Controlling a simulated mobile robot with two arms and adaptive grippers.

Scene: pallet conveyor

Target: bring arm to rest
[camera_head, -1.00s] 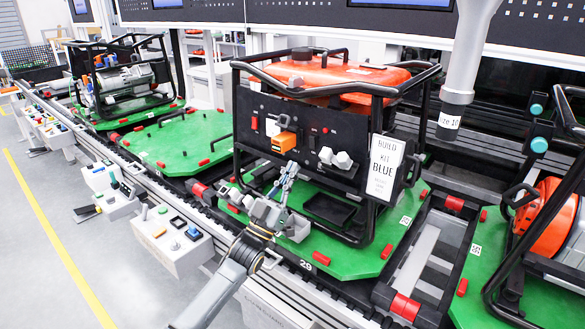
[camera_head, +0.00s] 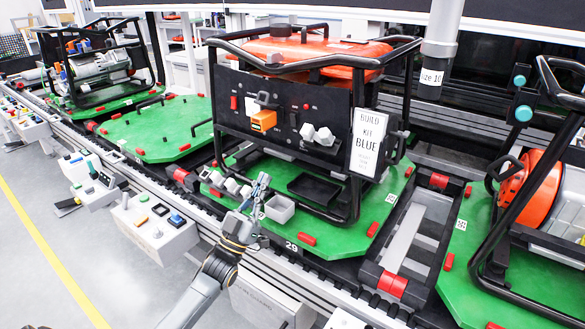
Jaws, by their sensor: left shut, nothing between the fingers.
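My left gripper (camera_head: 262,184) shows in the head view at the lower middle, its arm coming up from the bottom. Its fingers are shut with nothing between them. It is in front of a generator (camera_head: 272,115) with a black frame and orange tank, near the front edge of a green pallet (camera_head: 335,238). A small grey bin (camera_head: 280,208) lies just right of the fingertips in the picture. My right gripper is not in view.
A white "BUILD KIT BLUE" sign (camera_head: 367,143) hangs on the generator. A bare green pallet (camera_head: 155,127) lies to the left. Button boxes (camera_head: 150,225) line the conveyor's front. Another framed unit (camera_head: 535,195) stands at the right. Grey floor (camera_head: 110,275) is open at lower left.

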